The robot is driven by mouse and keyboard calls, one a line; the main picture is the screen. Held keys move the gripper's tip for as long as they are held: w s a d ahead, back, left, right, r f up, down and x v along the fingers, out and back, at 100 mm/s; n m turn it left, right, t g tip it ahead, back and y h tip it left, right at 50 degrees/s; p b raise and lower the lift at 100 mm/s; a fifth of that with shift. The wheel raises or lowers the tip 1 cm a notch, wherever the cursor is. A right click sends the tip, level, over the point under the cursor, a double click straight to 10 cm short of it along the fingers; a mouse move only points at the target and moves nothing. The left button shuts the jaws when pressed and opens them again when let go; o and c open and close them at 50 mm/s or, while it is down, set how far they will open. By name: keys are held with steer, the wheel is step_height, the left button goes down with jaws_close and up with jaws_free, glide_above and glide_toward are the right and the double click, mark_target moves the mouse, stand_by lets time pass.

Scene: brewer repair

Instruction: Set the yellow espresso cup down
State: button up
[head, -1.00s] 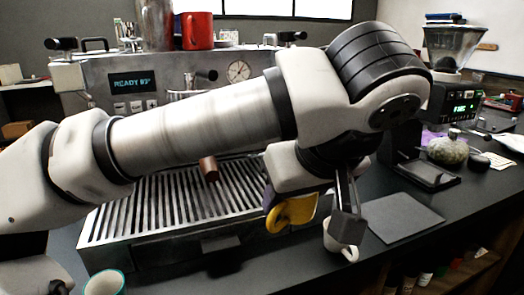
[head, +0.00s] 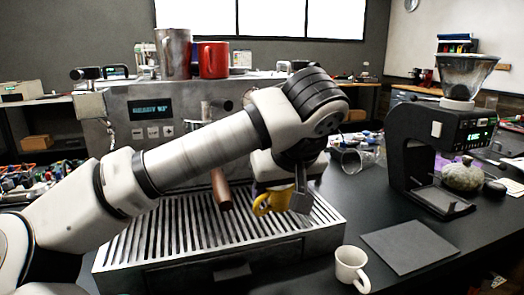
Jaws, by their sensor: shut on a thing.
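The yellow espresso cup (head: 272,201) is at my gripper (head: 290,198), above the right part of the espresso machine's slatted drip tray (head: 180,235). My gripper is shut on the cup and points down. The fingers and wrist hide part of the cup. I cannot tell whether the cup touches the tray.
A flat grey mat (head: 410,246) lies on the counter right of the white cup. A black grinder (head: 435,150) stands behind it. A portafilter handle (head: 221,189) sticks out left of the yellow cup. A red mug (head: 213,60) and a metal pitcher (head: 174,54) stand on the machine.

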steer(key=w+a, duration=0.1)
steer(key=w, duration=0.1)
steer(key=w+p, duration=0.1)
steer(key=w, duration=0.2)
steer(key=w+a, duration=0.1)
steer(key=w, duration=0.2)
steer(key=shift+a+f+p, duration=0.3)
steer(key=shift+f+p, duration=0.05)
steer(key=shift+p, duration=0.05)
steer(key=shift+s+f, duration=0.2)
steer(key=shift+f, duration=2.35)
steer(key=shift+r, duration=0.1)
